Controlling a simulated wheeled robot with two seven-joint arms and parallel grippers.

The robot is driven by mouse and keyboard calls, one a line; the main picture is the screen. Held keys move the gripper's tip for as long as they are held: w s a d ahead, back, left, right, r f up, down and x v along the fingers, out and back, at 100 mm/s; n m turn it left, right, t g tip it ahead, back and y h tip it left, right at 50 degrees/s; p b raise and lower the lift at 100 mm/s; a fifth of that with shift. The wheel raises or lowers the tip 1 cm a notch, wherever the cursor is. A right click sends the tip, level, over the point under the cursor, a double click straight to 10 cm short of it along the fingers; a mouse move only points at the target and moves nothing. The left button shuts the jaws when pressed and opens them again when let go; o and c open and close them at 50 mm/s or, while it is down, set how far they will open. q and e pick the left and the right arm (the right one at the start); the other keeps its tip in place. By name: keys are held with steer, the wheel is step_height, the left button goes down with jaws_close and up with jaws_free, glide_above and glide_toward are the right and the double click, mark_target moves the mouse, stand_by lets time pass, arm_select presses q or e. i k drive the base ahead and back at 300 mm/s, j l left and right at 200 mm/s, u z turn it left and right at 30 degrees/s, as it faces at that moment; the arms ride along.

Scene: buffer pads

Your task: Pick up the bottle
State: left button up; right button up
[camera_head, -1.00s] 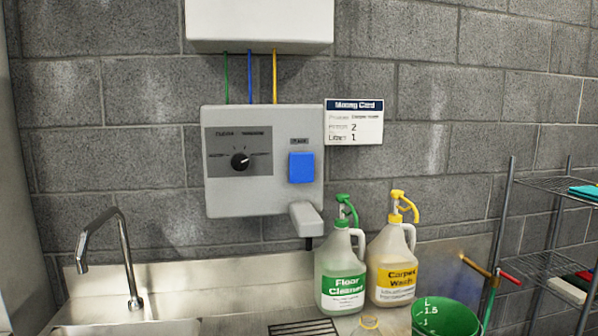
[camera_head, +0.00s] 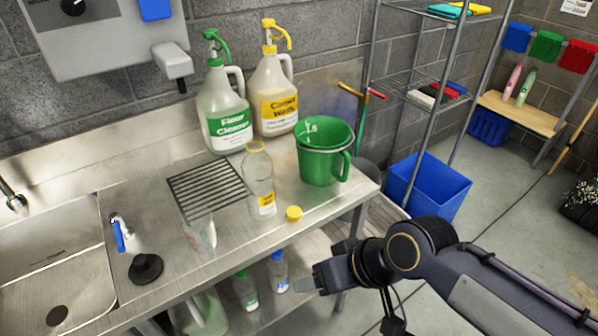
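A clear, empty-looking bottle (camera_head: 259,184) with a small yellow label stands upright and uncapped on the steel counter (camera_head: 322,208). A yellow cap (camera_head: 294,213) lies on the counter to its right. My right gripper (camera_head: 312,280) comes in from the right, in front of the counter edge and apart from the bottle. Its finger opening is too unclear to judge. Smaller bottles with a green cap (camera_head: 242,275) and a blue cap (camera_head: 277,257) show below the counter edge. My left gripper is not in view.
Jugs of Floor Cleaner (camera_head: 223,107) and Carpet Wash (camera_head: 274,83) stand behind the bottle. A green measuring jug (camera_head: 323,155) is to its right. A drain grate (camera_head: 207,189), a clear cup-like item (camera_head: 200,232) and a sink (camera_head: 50,265) are left. A wire shelf (camera_head: 412,84) stands right.

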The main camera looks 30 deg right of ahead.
mark_target(257, 167)
steer(key=z, duration=0.75)
steer(key=i+l, duration=0.15)
steer(key=l, duration=0.2)
steer(key=i+l+u, duration=0.15)
steer(key=l, duration=0.15)
steer(key=i+l, duration=0.15)
steer(key=l, duration=0.2)
steer(key=i+l+u, duration=0.1)
steer(key=l, duration=0.25)
steer(key=i+l+u, duration=0.1)
steer(key=l, duration=0.3)
steer(key=i, duration=0.05)
